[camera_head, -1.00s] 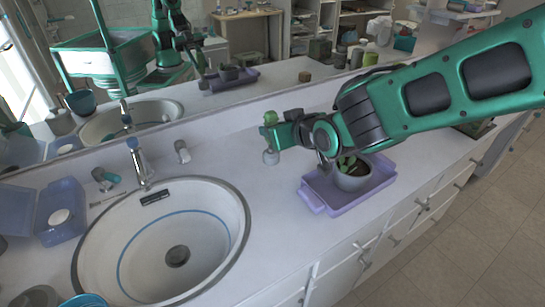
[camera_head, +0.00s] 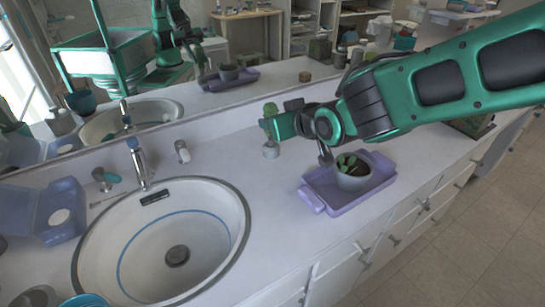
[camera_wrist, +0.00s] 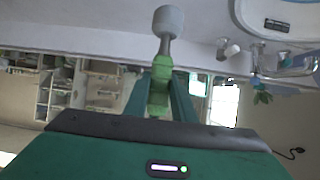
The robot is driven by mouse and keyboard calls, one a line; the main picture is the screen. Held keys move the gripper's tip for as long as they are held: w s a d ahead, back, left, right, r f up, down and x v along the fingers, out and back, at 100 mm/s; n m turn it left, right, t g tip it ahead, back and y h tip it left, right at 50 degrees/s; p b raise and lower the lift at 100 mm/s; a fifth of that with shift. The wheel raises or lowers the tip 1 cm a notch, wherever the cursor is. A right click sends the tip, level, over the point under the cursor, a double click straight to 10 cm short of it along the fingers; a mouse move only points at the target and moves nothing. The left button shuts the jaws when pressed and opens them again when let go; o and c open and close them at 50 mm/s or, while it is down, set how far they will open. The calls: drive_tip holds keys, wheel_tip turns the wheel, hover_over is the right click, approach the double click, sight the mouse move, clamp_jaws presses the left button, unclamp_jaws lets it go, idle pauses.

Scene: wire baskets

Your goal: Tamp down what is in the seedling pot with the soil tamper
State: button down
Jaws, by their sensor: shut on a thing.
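My gripper (camera_head: 272,126) is shut on the soil tamper by its green handle. The tamper's green handle (camera_wrist: 160,82) stands between the fingers in the wrist view, with a grey rod and a grey cylindrical head (camera_wrist: 168,21). In the head view the tamper's pale head (camera_head: 271,151) hangs below the gripper, above the counter and left of the pot. The seedling pot (camera_head: 353,184) is a round grey pot with dark soil and green leaves. It stands upright in a purple tray (camera_head: 318,196), right of and nearer than the gripper.
A round white sink (camera_head: 215,265) with a tap (camera_head: 138,165) lies at the left. A blue bin (camera_head: 70,200) is farther left. A small grey cylinder (camera_head: 182,151) stands behind the sink. A mirror (camera_head: 220,105) runs along the back. The counter between sink and tray is clear.

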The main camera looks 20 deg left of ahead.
sight(275, 109)
drive_tip(key=shift+r, duration=1.65)
drive_tip(key=shift+w+n, duration=0.1)
drive_tip(key=shift+n, duration=0.2)
